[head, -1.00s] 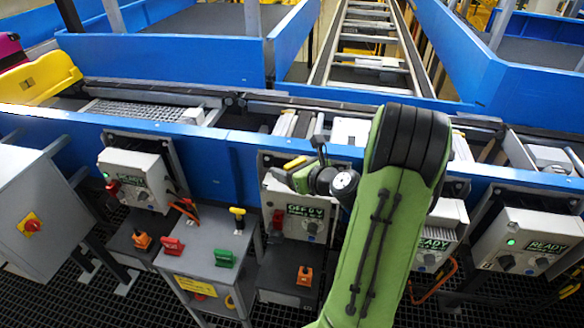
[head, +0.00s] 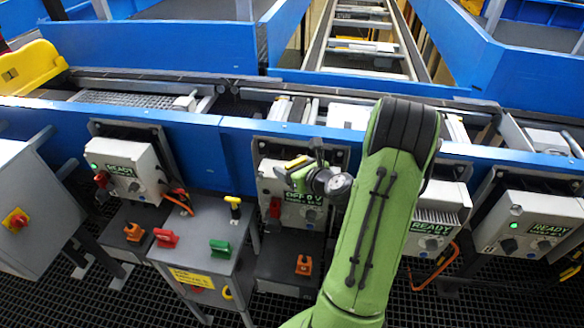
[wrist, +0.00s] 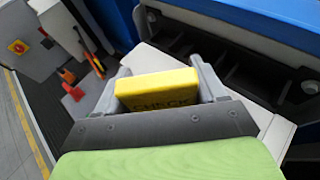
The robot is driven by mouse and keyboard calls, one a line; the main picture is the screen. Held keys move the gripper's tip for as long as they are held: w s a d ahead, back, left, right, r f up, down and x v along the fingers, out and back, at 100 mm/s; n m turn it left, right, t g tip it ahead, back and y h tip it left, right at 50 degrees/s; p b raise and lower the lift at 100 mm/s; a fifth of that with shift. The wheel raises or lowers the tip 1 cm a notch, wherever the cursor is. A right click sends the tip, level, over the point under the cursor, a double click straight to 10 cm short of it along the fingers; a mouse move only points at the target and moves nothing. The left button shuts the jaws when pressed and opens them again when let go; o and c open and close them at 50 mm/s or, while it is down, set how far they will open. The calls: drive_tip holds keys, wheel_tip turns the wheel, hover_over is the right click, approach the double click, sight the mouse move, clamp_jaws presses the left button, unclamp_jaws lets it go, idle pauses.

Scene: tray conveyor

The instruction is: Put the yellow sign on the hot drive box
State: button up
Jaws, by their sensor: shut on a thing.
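My gripper (head: 299,172) is shut on the yellow sign (wrist: 158,88), a small block with dark lettering that seems to read CHECK. In the wrist view the sign sits between the two grey fingers. In the head view the sign (head: 297,162) shows small at the top front of the middle drive box (head: 268,187). The box's pale top (wrist: 160,60) lies under the gripper in the wrist view; I cannot tell whether the sign touches it. My arm and gripper partly hide the box's display. Other drive boxes (head: 118,155) (head: 428,215) (head: 530,210) read READY; which is hot is unclear.
A blue conveyor rail (head: 200,135) runs behind the boxes. A grey stand (head: 205,262) with red, green and yellow-handled items is left of my arm. A grey cabinet (head: 35,195) stands at far left. Dark grating floor (head: 450,300) shows lower right.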

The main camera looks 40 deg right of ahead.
drive_tip(key=shift+f, duration=0.2)
drive_tip(key=o, duration=1.1)
